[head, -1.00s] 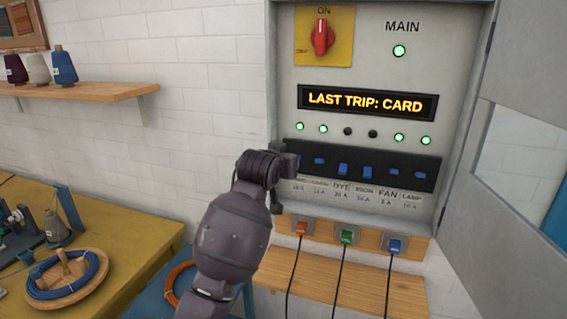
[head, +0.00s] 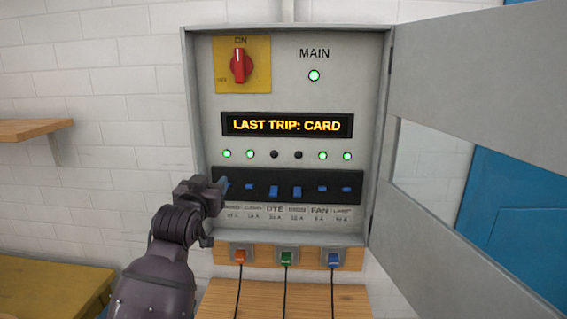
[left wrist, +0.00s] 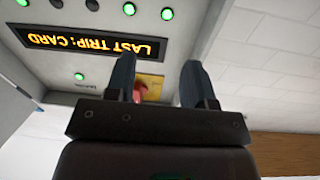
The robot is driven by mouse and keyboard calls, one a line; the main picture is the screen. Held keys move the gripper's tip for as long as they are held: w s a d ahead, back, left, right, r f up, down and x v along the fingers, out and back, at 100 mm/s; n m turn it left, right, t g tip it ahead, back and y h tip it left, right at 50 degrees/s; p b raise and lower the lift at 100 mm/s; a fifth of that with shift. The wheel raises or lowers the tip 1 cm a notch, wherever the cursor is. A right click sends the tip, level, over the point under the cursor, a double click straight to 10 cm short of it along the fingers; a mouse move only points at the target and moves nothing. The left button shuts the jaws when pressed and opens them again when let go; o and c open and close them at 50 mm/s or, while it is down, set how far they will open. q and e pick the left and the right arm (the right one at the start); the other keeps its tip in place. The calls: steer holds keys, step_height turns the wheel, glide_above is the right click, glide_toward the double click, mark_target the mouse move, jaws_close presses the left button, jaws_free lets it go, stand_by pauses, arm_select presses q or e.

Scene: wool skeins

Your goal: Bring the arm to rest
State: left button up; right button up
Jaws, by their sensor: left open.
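My left gripper (head: 222,186) is in front of the left end of the breaker row (head: 285,178) in the open grey electrical panel (head: 375,70). In the left wrist view its two fingers (left wrist: 160,80) are apart with nothing between them. It covers part of the leftmost breaker; whether it touches the panel cannot be told. The two middle breakers sit lower than those beside them, and the two lamps above them are dark. The other row lamps are green. The display (head: 287,125) reads "LAST TRIP: CARD". My right gripper is not in view.
The panel door (head: 440,90) stands open to the right. A red main switch (head: 240,66) is at the panel's top left. Below are three coloured plugs on a wooden strip with hanging cords. A wooden shelf (head: 35,129) and a yellow table (head: 50,295) are at left.

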arm_select(q)
steer(key=s+a+f+g, duration=0.1)
steer(key=s+a+f, duration=0.2)
steer(key=s+f, duration=0.7)
steer(key=s+a+f, duration=0.3)
steer(key=s+f, duration=0.3)
steer(key=f, duration=0.8)
steer(key=s+a+f+g+y, duration=0.1)
steer(key=s+a+f+g, duration=0.1)
steer(key=s+f, duration=0.7)
steer(key=s+a+f+n+g+y+b, duration=0.1)
steer(key=s+a+f+g, duration=0.1)
steer(key=s+f, duration=0.7)
steer(key=s+g, duration=0.1)
steer(key=s, duration=0.3)
steer(key=shift+a+g, duration=0.15)
steer(key=shift+g, duration=0.15)
